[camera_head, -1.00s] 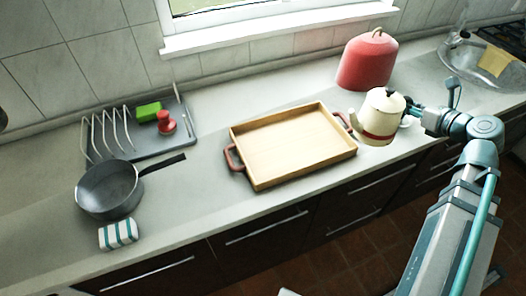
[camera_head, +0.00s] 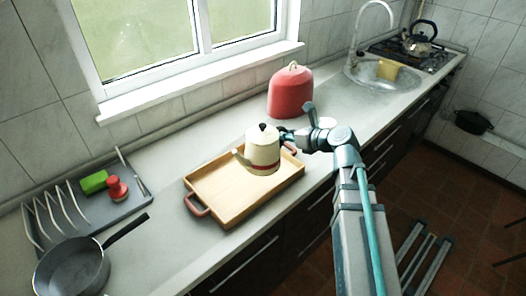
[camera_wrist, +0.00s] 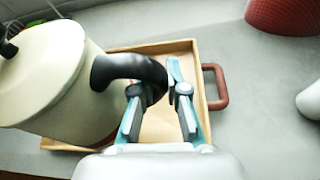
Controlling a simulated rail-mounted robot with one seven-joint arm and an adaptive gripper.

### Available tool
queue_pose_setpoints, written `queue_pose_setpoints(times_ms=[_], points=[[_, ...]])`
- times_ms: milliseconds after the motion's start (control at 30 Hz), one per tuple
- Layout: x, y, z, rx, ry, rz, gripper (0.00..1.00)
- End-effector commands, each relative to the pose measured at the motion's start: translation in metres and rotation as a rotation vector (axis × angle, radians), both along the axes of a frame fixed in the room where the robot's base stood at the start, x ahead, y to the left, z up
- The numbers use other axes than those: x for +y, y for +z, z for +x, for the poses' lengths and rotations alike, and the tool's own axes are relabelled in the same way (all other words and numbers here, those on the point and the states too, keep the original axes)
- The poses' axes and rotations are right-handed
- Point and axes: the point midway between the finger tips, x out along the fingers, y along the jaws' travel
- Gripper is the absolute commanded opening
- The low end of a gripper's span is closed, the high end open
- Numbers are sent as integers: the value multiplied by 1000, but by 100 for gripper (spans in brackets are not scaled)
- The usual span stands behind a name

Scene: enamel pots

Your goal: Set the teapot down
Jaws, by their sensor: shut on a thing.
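The cream teapot (camera_head: 262,150) has a red band, a black lid knob and a black handle. It is upright over the right part of the wooden tray (camera_head: 228,213); I cannot tell whether its base touches the tray. My gripper (camera_head: 286,137) is at the teapot's right side, shut on its handle. In the wrist view the black handle (camera_wrist: 128,68) reaches between my gripper's fingers (camera_wrist: 160,112), and the teapot body (camera_wrist: 45,85) fills the left. The tray (camera_wrist: 185,48) shows below and behind it.
A red cover (camera_head: 292,93) stands behind the tray, to the right. A drying rack (camera_head: 118,205) with a green sponge and a red-handled item is at left, near a grey pan (camera_head: 72,272). The tray's left half is clear. The sink (camera_head: 382,75) is far right.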

Motion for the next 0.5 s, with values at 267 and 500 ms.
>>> queue_pose_setpoints(times_ms=[267, 500], points=[[39, -34, 19, 4, 1, 6, 0], [53, -55, 26, 1, -1, 5, 0]])
